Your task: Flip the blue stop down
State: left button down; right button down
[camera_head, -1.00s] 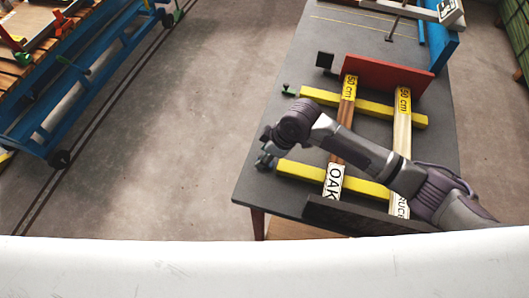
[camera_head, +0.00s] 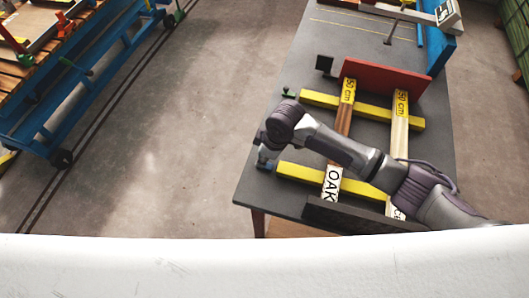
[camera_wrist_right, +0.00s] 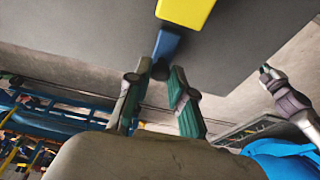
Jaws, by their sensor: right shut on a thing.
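The blue stop (camera_wrist_right: 166,44) shows in the right wrist view at the edge of the grey table, by the end of a yellow bar (camera_wrist_right: 185,10). My right gripper (camera_wrist_right: 160,70) has its two fingertips at the stop's lower end, one on each side, and is shut on it. In the head view my right gripper (camera_head: 266,157) is at the table's left edge, largely hidden under my right wrist. A bit of blue shows there, but the stop's exact tilt is unclear.
The grey table (camera_head: 262,200) carries two yellow bars (camera_head: 325,180) with an oak board (camera_head: 333,185) and a paler board (camera_head: 399,130) across them. A red block (camera_head: 385,78) stands behind the boards.

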aim_at(271, 166)
jog(key=shift+f, duration=0.1)
jog(key=c, duration=1)
grip_release()
jog(key=shift+a, duration=0.1)
jog(key=v, duration=1.2)
jog(key=shift+w+a, duration=0.1)
jog(key=shift+w, duration=0.05)
